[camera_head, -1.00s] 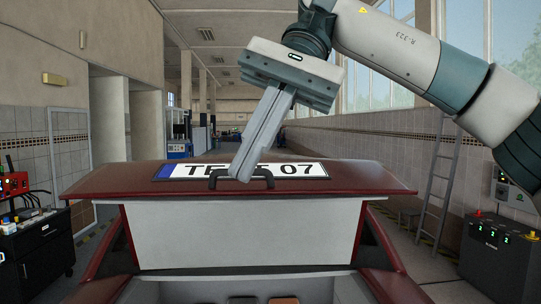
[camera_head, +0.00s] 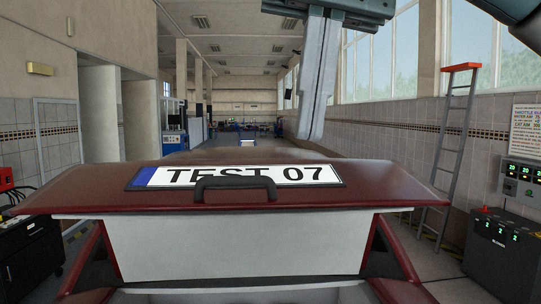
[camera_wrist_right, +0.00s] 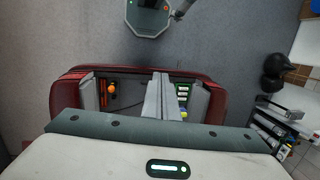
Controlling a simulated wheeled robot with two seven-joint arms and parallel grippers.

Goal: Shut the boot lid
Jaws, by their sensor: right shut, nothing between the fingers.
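The dark red boot lid (camera_head: 391,187) stands raised in the head view, its white inner panel (camera_head: 235,250) facing me. It carries a plate reading "TEST 07" (camera_head: 315,174) and a dark handle (camera_head: 235,182). My right gripper (camera_head: 310,137) is shut and empty, pointing down, above and to the right of the handle in the picture and apart from it. In the right wrist view its fingers (camera_wrist_right: 160,80) overlap the open boot (camera_wrist_right: 130,92) of the red car. My left gripper is not in view.
The boot holds an orange item (camera_wrist_right: 112,89) and green items (camera_wrist_right: 183,92). Dark cabinets stand at left (camera_head: 30,258) and right (camera_head: 500,245), and a ladder (camera_head: 452,150) leans on the right wall.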

